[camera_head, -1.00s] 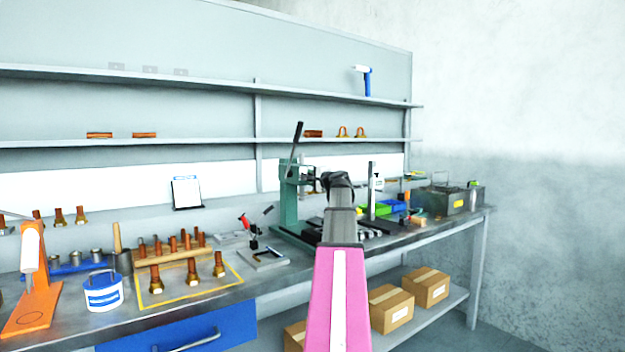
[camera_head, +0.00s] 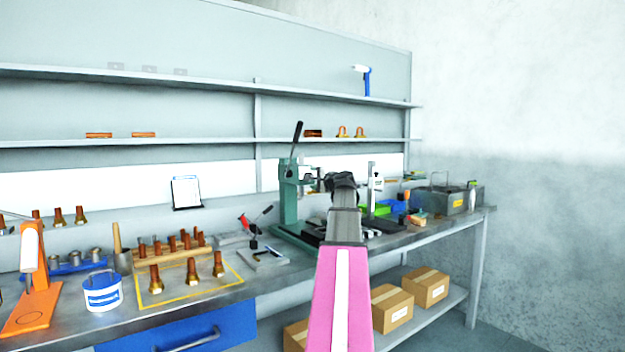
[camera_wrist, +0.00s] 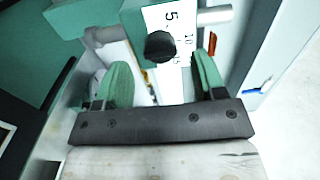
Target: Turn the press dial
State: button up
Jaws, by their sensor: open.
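The green press (camera_head: 287,198) stands on the bench, with a dark lever (camera_head: 297,138) rising from its top. In the wrist view its green body (camera_wrist: 100,20) fills the upper left. A round black knob (camera_wrist: 160,46), which looks like the press dial, sits in front of a white plate (camera_wrist: 176,22) printed with numbers. My gripper (camera_wrist: 164,66) is open with its two green fingers apart. The knob shows between and slightly beyond the fingertips; I cannot tell whether they touch it. In the head view my arm hides part of the area right of the press.
A grey metal rod (camera_wrist: 214,16) juts out right of the plate.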

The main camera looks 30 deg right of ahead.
jog(key=s, duration=0.8)
jog(key=shift+d, duration=0.3)
jog(key=shift+s, duration=0.1)
